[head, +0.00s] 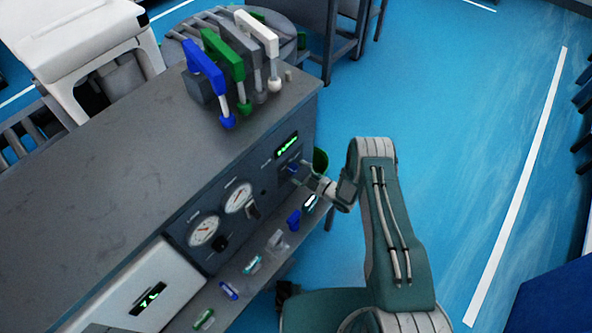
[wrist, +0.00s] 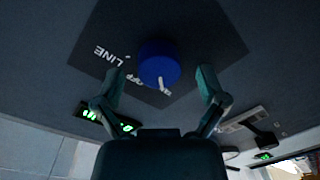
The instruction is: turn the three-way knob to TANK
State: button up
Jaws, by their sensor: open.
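The three-way knob (wrist: 158,62) is blue and round, on a dark square plate (wrist: 205,45) in the wrist view. A white mark shows at its lower edge in the picture. My gripper (wrist: 160,80) is open, with one finger to each side of the knob and gaps between. In the head view, my gripper (head: 305,176) is at the right end of the panel front, by the small blue knob (head: 293,168).
The panel has two round gauges (head: 238,197), a black switch (head: 252,211) and a green display (head: 287,145). Below it, a ledge (head: 250,287) holds several small items. Blue, green and white handled tools (head: 226,57) stand on the bench top (head: 120,172). Blue floor (head: 450,90) is open at right.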

jog(key=v, duration=1)
jog(key=shift+s+d, duration=0.2)
